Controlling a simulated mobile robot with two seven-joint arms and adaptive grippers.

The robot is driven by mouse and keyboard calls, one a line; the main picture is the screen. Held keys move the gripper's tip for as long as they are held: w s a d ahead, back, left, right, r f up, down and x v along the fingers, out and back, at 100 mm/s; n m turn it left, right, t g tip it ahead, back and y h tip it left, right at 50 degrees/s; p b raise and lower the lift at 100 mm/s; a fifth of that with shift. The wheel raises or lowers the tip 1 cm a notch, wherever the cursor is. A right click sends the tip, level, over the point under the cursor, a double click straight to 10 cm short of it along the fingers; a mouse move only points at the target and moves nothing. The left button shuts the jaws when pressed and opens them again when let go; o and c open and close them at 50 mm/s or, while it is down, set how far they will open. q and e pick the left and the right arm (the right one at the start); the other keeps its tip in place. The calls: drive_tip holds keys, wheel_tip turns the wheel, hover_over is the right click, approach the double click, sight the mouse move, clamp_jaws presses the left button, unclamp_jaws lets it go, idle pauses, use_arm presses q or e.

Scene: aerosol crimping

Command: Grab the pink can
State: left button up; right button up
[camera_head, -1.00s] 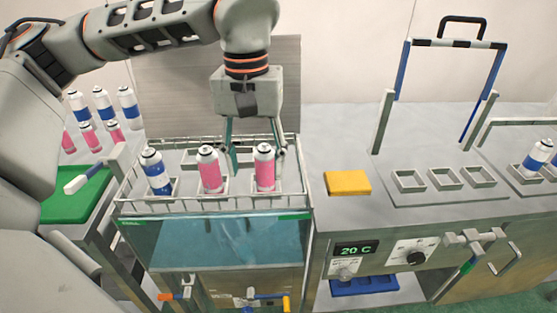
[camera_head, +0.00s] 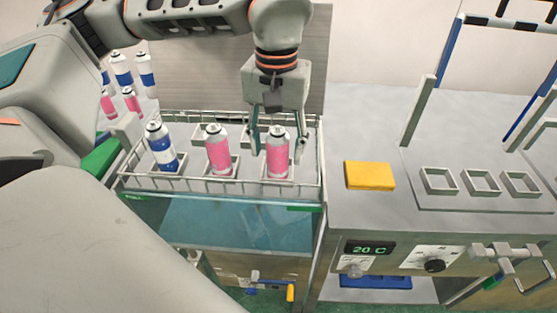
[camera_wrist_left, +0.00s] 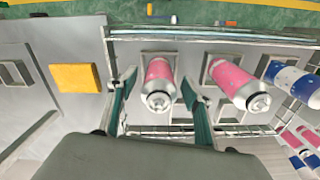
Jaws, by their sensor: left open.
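Two pink cans stand in a wire rack (camera_head: 150,186) over the water tank, the right pink can (camera_head: 278,158) and the middle pink can (camera_head: 218,156). My left gripper (camera_head: 277,145) is open, pointing down at the right pink can from behind, with its fingers on either side of the can's upper part. In the left wrist view the right pink can (camera_wrist_left: 160,80) lies between the two open fingers, with a gap to each. The middle pink can (camera_wrist_left: 236,80) is just outside the right finger there. My right gripper is not in view.
A blue-and-white can (camera_head: 161,150) stands at the rack's left end. More cans stand at the back left beside a green mat (camera_head: 101,157). A yellow block (camera_head: 369,176) lies right of the rack, near empty square holders (camera_head: 439,181).

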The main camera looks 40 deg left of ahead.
use_arm(q)
drive_tip(key=shift+f, duration=0.75)
drive_tip(key=shift+r, duration=0.1)
drive_tip(key=c, duration=1.3)
